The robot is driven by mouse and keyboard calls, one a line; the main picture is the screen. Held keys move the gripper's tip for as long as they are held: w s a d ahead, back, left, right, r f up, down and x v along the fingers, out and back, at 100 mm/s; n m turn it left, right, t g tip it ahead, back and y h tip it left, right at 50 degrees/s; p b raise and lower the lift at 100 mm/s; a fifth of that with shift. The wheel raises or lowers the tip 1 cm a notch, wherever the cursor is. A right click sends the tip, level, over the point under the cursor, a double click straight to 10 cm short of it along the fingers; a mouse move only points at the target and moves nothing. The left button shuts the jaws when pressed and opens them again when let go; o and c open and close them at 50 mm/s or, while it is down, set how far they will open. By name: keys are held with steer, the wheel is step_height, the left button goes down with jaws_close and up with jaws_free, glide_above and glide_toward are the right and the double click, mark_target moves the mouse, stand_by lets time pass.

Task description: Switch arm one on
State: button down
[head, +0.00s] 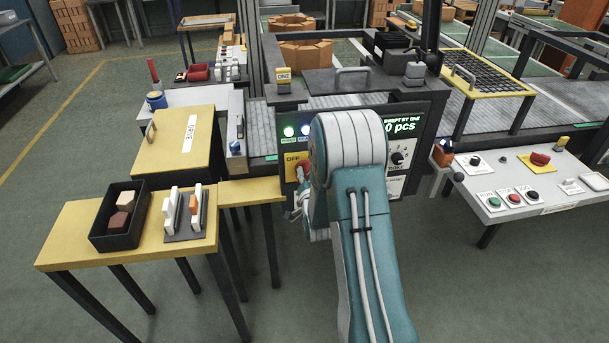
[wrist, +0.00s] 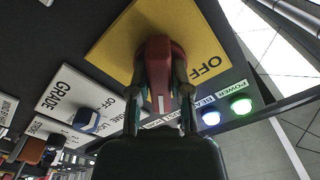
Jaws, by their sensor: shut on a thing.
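In the wrist view my gripper (wrist: 160,100) has its two fingers closed on either side of a red switch handle (wrist: 161,62). The handle stands on a yellow plate (wrist: 115,50) with the word OFF beside it; a white mark shows on the handle. In the head view the yellow plate (head: 291,160) is on the front panel of the machine marked ONE (head: 284,73). My arm hides much of that panel. A green lamp (wrist: 240,105) marked POWER and a blue-white lamp (wrist: 210,117) beside it are lit. A display (head: 403,126) reads 0 pcs.
A black knob (head: 397,157) is on the panel right of my arm. A button desk (head: 530,190) stands at the right. Left are a yellow DRIVE box (head: 175,140) and a yellow table (head: 85,225) with a black bin (head: 120,238). The floor in front is clear.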

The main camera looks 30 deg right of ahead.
steer(key=shift+w+r+m, duration=0.15)
steer(key=shift+r+m, duration=0.1)
steer(key=shift+m, duration=0.35)
steer(key=c, duration=0.6)
jaws_free()
steer(key=shift+o, duration=0.2)
steer(key=shift+d, duration=0.1)
steer(key=shift+f, duration=0.1)
steer(key=v, duration=1.2)
